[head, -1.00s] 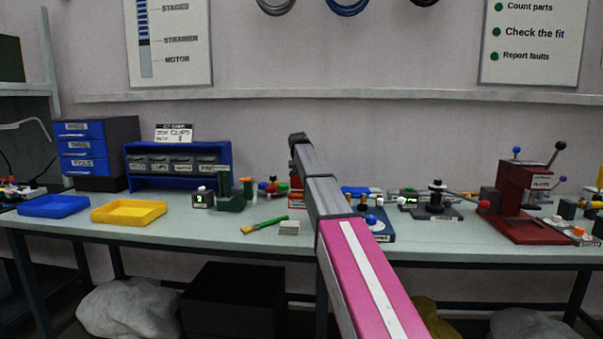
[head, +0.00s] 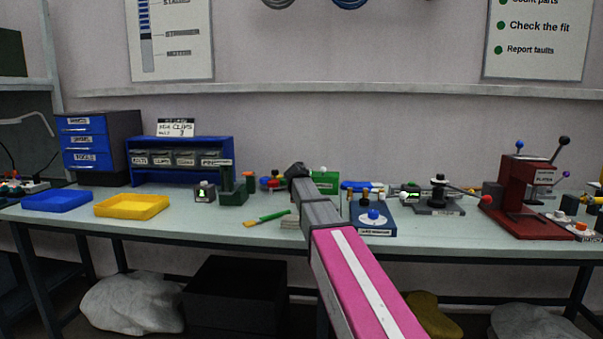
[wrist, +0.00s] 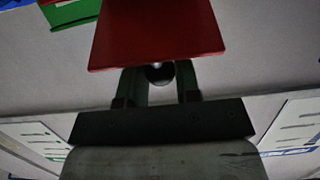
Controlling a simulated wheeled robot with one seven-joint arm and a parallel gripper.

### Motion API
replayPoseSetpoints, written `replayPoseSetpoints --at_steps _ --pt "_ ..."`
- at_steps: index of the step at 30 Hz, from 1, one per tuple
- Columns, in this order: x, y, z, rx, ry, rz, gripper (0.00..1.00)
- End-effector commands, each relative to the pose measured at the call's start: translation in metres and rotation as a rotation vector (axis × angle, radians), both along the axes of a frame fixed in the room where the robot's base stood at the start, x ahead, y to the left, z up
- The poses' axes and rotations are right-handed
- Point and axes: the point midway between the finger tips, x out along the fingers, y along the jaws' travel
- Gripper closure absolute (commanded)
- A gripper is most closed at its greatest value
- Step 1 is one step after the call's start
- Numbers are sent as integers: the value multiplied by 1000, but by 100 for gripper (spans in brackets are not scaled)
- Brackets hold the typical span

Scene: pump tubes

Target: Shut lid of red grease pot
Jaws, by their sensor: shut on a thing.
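A red panel (wrist: 157,35), which looks like the lid of the red grease pot, fills the upper middle of the wrist view. A small round grey knob (wrist: 159,73) shows just below its near edge. My gripper (wrist: 158,82) has its two greenish fingers on either side of the knob and is shut on it. The rest of the red pot is hidden in the wrist view. In the head view my pink and grey arm covers the red pot and my gripper.
A green box (head: 323,180) stands just right of my arm's end; a green thing (wrist: 72,14) shows in the wrist view. A blue fixture (head: 373,219) is to the right. A green-handled brush (head: 270,217) lies left. A yellow tray (head: 131,206) is farther left.

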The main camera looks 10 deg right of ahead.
Motion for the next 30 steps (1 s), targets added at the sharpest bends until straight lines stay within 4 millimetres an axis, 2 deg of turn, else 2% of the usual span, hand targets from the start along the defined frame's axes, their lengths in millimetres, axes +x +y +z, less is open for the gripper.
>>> replayPoseSetpoints --at_steps 12,28,29,30 --pt "-6 2 -6 -24 -95 0 100" --pt "-6 2 -6 -27 -108 1 100" --pt "-6 2 -6 -27 -108 1 66" --pt "-6 2 -6 -27 -108 1 53"
